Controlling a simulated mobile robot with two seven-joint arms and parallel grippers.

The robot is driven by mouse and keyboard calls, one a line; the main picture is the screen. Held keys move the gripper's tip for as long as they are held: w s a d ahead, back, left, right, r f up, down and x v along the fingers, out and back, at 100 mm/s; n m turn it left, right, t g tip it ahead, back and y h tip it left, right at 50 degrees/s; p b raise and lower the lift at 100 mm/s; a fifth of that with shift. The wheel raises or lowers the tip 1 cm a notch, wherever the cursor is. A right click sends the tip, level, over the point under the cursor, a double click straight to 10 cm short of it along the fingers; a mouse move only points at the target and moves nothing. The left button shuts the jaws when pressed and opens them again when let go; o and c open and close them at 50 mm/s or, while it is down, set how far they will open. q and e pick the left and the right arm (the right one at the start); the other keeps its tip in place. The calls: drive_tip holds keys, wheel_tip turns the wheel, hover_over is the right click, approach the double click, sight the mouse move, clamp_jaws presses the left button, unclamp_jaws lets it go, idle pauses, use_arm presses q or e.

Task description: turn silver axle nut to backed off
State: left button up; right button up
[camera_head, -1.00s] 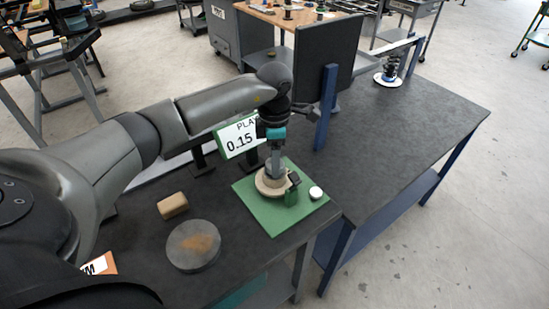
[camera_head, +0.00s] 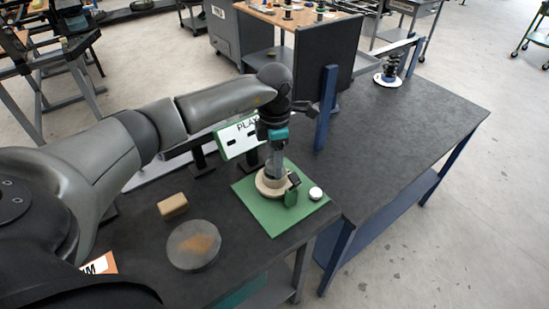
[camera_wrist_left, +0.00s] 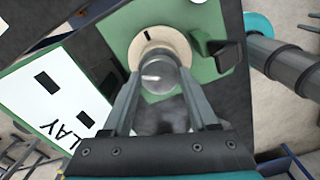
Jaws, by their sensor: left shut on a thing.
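The silver axle nut (camera_wrist_left: 158,76) sits on a round beige hub (camera_wrist_left: 143,45), which also shows in the head view (camera_head: 265,190). The hub stands on a green base plate (camera_head: 250,207). My left gripper (camera_head: 274,173) points down from above and is shut on the nut, one finger on each side of it in the left wrist view (camera_wrist_left: 160,80). The fingers hide most of the nut in the head view. A white-faced PLAY display (camera_head: 239,138) stands behind the plate and shows two dashes. My right gripper is out of view.
A green block with a black top (camera_head: 291,192) stands close beside the hub. A white round button (camera_head: 315,193) lies on the plate. A grey disc (camera_head: 194,245) and a tan block (camera_head: 173,206) lie on the table left of the plate. A dark upright panel (camera_head: 325,62) stands behind.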

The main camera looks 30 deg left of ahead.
use_arm(q)
drive_tip(key=n+p, duration=0.1)
drive_tip(key=n, duration=0.4)
drive_tip(key=shift+n, duration=0.4)
idle(0.4)
drive_tip(key=o, duration=1.4)
drive_tip(key=shift+c, duration=0.2)
wheel_tip(320, 180, up, 15)
drive_tip(key=shift+r, duration=0.15)
